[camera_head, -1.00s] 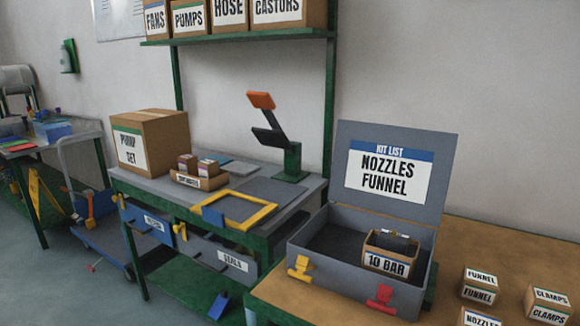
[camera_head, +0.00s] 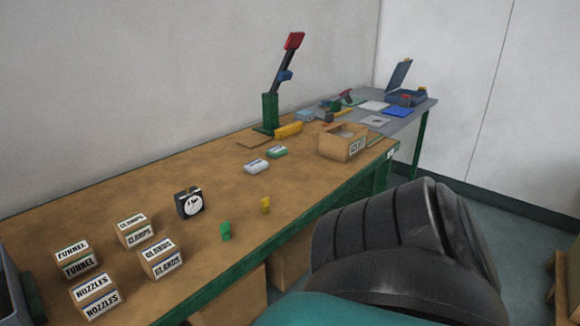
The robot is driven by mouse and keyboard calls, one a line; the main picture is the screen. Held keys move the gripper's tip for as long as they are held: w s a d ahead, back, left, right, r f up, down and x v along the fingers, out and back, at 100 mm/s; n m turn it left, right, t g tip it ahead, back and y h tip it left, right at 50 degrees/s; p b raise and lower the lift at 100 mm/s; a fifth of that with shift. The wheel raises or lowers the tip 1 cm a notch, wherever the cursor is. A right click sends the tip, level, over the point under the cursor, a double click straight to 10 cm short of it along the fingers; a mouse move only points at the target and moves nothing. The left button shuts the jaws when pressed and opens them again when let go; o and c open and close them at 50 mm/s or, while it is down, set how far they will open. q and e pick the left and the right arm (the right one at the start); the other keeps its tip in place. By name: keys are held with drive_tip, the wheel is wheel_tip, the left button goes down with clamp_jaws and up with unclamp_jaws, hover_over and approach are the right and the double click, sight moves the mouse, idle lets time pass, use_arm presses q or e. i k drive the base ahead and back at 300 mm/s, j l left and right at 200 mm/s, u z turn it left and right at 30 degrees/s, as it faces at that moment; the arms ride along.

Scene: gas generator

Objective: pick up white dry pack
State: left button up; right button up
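A small white pack (camera_head: 256,166) lies flat on the brown worktop (camera_head: 215,262), near the middle of the camera_head view. Its label is too small to read. A similar pack with green and white on it (camera_head: 278,152) lies just behind it to the right, apart from it. Neither of my grippers shows in this view, so I cannot see whether they are open or shut.
Boxes labelled FUNNEL (camera_head: 76,259), NOZZLES (camera_head: 95,296) and GLANDS (camera_head: 161,258) stand left, near a black gauge (camera_head: 189,203). Small green (camera_head: 226,231) and yellow (camera_head: 265,205) pieces stand near the front edge. An open carton (camera_head: 344,143) and a green stand (camera_head: 270,112) are behind.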

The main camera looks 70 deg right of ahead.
sight(256, 166)
drive_tip(key=z, duration=2.05)
drive_tip(key=i+l, duration=0.15)
drive_tip(key=i+l+z, duration=0.1)
drive_tip(key=l, duration=0.25)
drive_tip(key=i, duration=0.05)
